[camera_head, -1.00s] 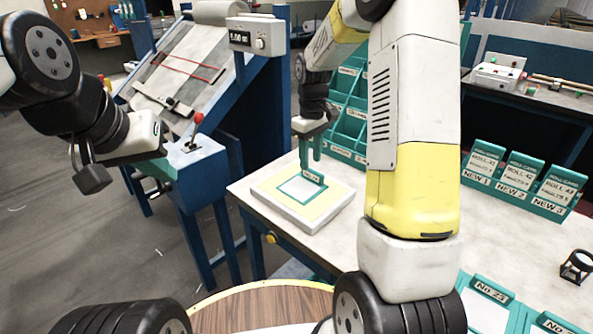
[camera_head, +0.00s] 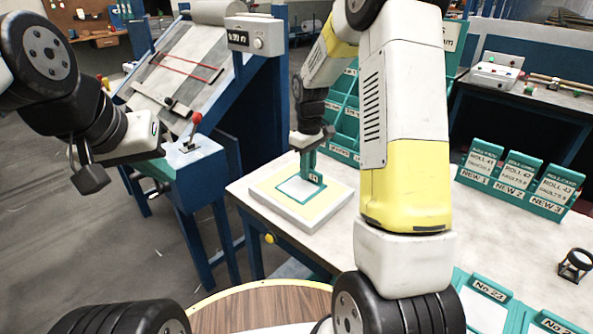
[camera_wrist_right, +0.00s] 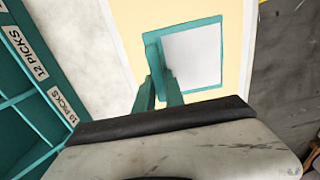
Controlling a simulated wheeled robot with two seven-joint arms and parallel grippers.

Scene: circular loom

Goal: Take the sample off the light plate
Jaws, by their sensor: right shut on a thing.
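The light plate (camera_head: 274,210) is a pale slab with a yellowish top on the near left corner of the table. The sample (camera_head: 296,190), a white square in a teal frame with an upright teal tab, is on the plate or just over it; I cannot tell which. My right gripper (camera_head: 309,166) is shut on the sample's tab from above. In the right wrist view the fingers (camera_wrist_right: 160,92) meet the frame's edge beside the white square (camera_wrist_right: 192,57). My left gripper (camera_head: 85,172) is out to the left, away from the plate, and its jaw opening is unclear.
A teal rack (camera_head: 345,120) with labelled compartments stands behind the plate. Labelled teal holders (camera_head: 520,180) stand at the right, with a small black loupe (camera_head: 575,265) nearer. A blue machine with a sloped board (camera_head: 180,75) stands left of the table.

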